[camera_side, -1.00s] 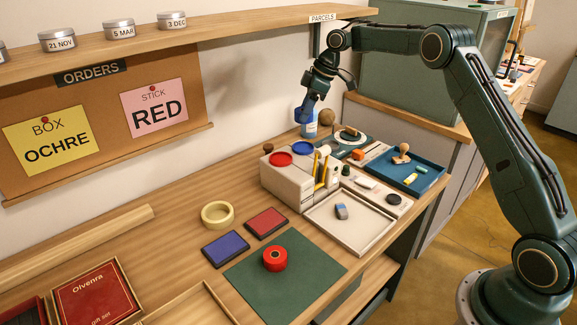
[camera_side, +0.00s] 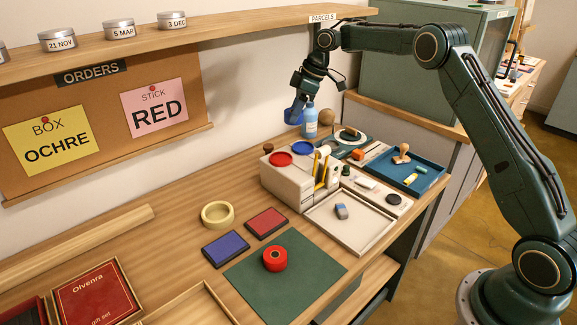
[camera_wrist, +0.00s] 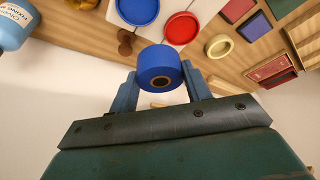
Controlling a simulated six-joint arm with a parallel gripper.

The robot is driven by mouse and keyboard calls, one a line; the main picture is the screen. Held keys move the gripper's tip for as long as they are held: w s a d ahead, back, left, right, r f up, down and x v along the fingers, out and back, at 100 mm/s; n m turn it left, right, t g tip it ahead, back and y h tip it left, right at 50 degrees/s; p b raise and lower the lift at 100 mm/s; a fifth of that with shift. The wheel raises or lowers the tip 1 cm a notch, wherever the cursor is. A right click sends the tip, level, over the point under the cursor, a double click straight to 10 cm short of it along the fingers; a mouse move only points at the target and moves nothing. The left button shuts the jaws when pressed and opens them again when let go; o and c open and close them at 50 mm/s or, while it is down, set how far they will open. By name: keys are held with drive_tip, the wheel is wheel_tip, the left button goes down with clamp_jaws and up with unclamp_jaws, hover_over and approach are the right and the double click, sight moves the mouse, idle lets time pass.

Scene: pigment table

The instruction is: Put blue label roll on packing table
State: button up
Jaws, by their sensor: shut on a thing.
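My gripper (camera_side: 296,104) is shut on the blue label roll (camera_side: 292,116), held in the air above the back of the wooden table, left of a blue bottle. The wrist view shows the roll (camera_wrist: 160,69) between the two fingers of my gripper (camera_wrist: 159,80), its dark core facing the camera. The wooden packing table (camera_side: 150,245) runs along the wall. A green mat (camera_side: 310,275) lies on it with a red roll (camera_side: 275,259) on top.
Below my gripper stands a beige organiser (camera_side: 283,186) with blue and red round lids. The blue bottle (camera_side: 310,122) stands behind it. A beige tray (camera_side: 375,240), blue ink pad (camera_side: 226,249), red ink pad (camera_side: 266,223) and tape ring (camera_side: 217,214) lie nearby. Bare wood is left of the organiser.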

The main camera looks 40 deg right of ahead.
drive_tip(key=a, duration=2.3)
drive_tip(key=s+a, duration=0.3)
drive_tip(key=a, duration=0.7)
drive_tip(key=s+a, duration=0.4)
drive_tip(key=a, duration=0.6)
drive_tip(key=shift+a+f, duration=0.15)
drive_tip(key=shift+f, duration=10.1)
drive_tip(key=shift+f, duration=0.15)
drive_tip(key=o, duration=1)
drive_tip(key=shift+v, duration=6.15)
